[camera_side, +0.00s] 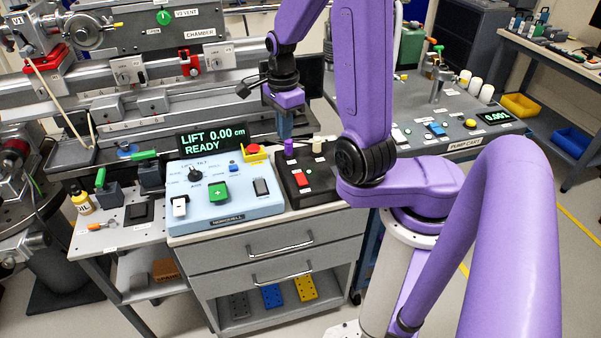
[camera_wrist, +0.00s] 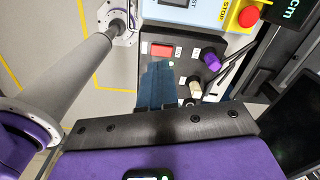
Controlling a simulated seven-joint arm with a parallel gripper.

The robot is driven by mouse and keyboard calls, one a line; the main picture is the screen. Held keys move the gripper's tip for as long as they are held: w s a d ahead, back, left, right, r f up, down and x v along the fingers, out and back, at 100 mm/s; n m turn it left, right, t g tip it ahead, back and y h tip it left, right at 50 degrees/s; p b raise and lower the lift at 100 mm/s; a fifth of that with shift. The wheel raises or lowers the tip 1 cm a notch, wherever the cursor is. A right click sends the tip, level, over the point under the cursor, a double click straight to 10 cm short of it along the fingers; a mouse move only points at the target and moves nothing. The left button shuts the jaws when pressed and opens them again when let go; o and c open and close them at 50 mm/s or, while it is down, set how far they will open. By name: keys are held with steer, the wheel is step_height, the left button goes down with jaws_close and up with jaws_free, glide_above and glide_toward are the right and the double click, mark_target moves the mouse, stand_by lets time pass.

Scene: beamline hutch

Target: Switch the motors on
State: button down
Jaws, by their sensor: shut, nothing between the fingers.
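A dark control box (camera_side: 322,186) stands on the cabinet top. It carries a red rocker switch (camera_side: 302,180), a purple knob (camera_side: 290,147) and a cream knob (camera_side: 318,146). Its labels are too small to read, so I cannot tell which control is for the motors. My gripper (camera_side: 285,134) is shut and empty, pointing down above this box. In the wrist view, my blue fingertips (camera_wrist: 158,66) appear just below the red switch (camera_wrist: 160,49), with the purple knob (camera_wrist: 211,60) and cream knob (camera_wrist: 195,89) to their right. I cannot tell whether they touch anything.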

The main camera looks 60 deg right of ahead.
mark_target(300, 181)
steer(key=shift+s+d+f+m, duration=0.2)
steer(key=shift+s+d+m, duration=0.4)
steer(key=shift+s+m, duration=0.25)
steer(key=shift+s+d+f+m, duration=0.15)
steer(key=shift+s+d+m, duration=0.45)
steer(key=shift+m, duration=0.35)
steer(key=shift+f, duration=0.1)
step_height(300, 181, down, 14)
steer(key=shift+r, duration=0.1)
steer(key=shift+f, duration=0.2)
steer(key=shift+w+d+r, duration=0.3)
steer(key=shift+w+d, duration=0.2)
steer(key=shift+d, duration=0.05)
stand_by(0.4)
